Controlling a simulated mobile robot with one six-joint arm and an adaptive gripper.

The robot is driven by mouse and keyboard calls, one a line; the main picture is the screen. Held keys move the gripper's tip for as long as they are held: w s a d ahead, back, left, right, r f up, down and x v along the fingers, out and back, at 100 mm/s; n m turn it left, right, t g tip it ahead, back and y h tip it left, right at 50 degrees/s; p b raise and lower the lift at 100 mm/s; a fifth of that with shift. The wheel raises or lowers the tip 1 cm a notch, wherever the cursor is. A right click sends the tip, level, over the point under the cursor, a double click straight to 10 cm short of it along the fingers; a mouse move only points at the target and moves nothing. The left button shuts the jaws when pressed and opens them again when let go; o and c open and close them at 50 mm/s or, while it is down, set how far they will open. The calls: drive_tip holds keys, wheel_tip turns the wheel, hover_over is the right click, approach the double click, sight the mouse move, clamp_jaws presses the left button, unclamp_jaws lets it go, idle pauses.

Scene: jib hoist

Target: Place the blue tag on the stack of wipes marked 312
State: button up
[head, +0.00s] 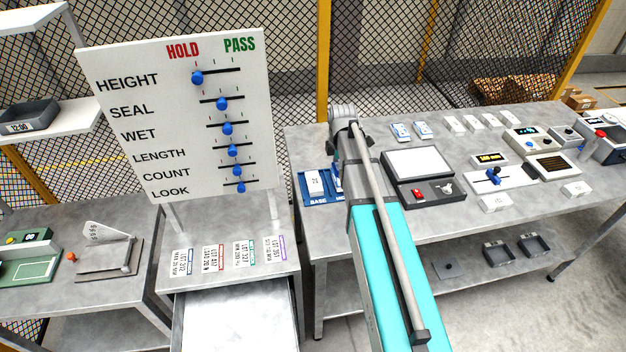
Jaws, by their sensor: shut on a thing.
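My gripper (334,150) points down at the left end of the long right table, mostly hidden behind my own arm. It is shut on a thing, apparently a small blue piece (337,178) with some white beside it. I cannot tell whether this piece is the blue tag. Next to it, a white stack (315,184) sits in a blue holder (317,203) lettered BASE; its mark is too small to read. Several lot cards with coloured edges lie on the middle table, including a blue-edged card (182,262) that seems to read 312.
A slider board (180,130) with HOLD and PASS stands behind the cards. Right of my arm are a dark-framed panel (414,163), two blue-and-white packs (411,131), several small white blocks and instruments. A mesh fence runs behind.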

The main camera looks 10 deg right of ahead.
drive_tip(key=w+a+f+b, duration=0.3)
drive_tip(key=w+a, duration=0.1)
drive_tip(key=w, duration=0.1)
drive_tip(key=b, duration=0.4)
hover_over(314, 181)
drive_tip(key=f, duration=0.4)
drive_tip(key=shift+s+d+f, duration=0.2)
drive_tip(key=shift+s+f, duration=0.1)
drive_tip(key=shift+s, duration=0.05)
drive_tip(key=shift+w+a+f+b, duration=0.25)
drive_tip(key=shift+w+f+b, duration=0.1)
drive_tip(key=shift+f+b, duration=1.6)
drive_tip(key=shift+f, duration=0.05)
drive_tip(key=shift+f, duration=0.15)
drive_tip(key=o, duration=0.6)
